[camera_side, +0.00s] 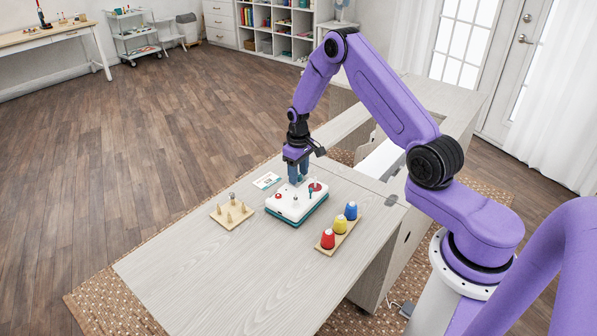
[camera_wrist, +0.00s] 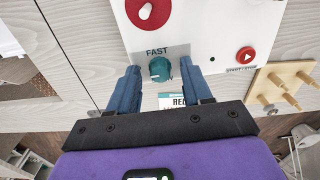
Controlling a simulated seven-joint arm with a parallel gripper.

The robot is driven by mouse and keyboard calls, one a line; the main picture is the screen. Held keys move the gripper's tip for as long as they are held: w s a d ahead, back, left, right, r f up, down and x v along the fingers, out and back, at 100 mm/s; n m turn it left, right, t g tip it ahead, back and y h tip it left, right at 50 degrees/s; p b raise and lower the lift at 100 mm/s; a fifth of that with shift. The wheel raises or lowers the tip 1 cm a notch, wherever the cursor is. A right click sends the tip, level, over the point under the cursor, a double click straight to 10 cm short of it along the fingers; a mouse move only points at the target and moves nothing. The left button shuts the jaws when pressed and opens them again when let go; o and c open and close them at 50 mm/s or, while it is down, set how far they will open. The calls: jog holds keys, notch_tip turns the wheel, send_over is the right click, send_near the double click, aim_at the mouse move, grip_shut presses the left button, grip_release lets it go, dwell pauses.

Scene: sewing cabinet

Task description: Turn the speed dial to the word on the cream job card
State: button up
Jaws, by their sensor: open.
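The white control box (camera_side: 291,208) with a teal base stands on the table. In the wrist view, the teal speed dial (camera_wrist: 160,69) sits on a grey plate under the word FAST. A small light mark shows on the dial's lower part; its exact aim is unclear. My gripper (camera_wrist: 160,74) is open, with one blue finger on each side of the dial and a gap at both sides. In the side view, my gripper (camera_side: 298,181) points down over the box's back edge and hides the dial. A pale card (camera_side: 267,180) lies behind the box; its wording is unreadable there.
A red disc with a white knob (camera_wrist: 147,10) and a red START/STOP button (camera_wrist: 246,56) are on the box. A pegboard (camera_side: 231,214) stands left, a rack with red, yellow and blue cones (camera_side: 340,227) right. The front tabletop (camera_side: 215,275) is clear.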

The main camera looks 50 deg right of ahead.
aim_at(299, 175)
grip_shut()
jog(key=shift+m, duration=0.6)
grip_release()
jog(key=shift+r, duration=0.1)
notch_tip(299, 175, up, 17)
jog(key=shift+r, duration=0.15)
dwell(0.5)
